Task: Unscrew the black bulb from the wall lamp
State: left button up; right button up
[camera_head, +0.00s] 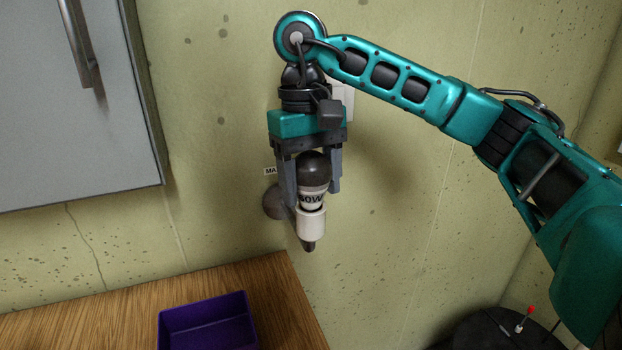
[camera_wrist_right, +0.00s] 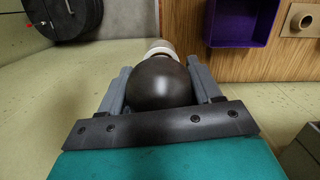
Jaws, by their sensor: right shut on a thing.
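The black bulb (camera_head: 314,168) sits upright in the white socket of the wall lamp (camera_head: 311,223), with a pale band marked "0W" below its dark dome. The lamp's round wall plate (camera_head: 274,202) shows behind it. My right gripper (camera_head: 312,188) comes from above, its two grey fingers shut on the bulb from either side. In the right wrist view the bulb's dome (camera_wrist_right: 158,82) lies between the fingers (camera_wrist_right: 160,88), with part of the white socket (camera_wrist_right: 160,48) beyond. Whether the bulb's base is still threaded is hidden. My left gripper is not in view.
A wooden worktop (camera_head: 110,310) with a purple bin (camera_head: 207,322) stands at the lower left. A grey cabinet (camera_head: 75,110) hangs at the upper left. A dark round surface (camera_head: 490,330) with a small red-tipped item is at lower right. A small label is beside the lamp.

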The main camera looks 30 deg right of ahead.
jog(key=shift+n, duration=0.4)
jog(key=n, duration=0.2)
jog(key=shift+n+h, duration=0.3)
jog(key=shift+n, duration=0.4)
jog(key=n, duration=0.3)
jog(key=shift+n, duration=0.3)
jog(key=o, duration=1.1)
jog(key=shift+r, duration=0.15)
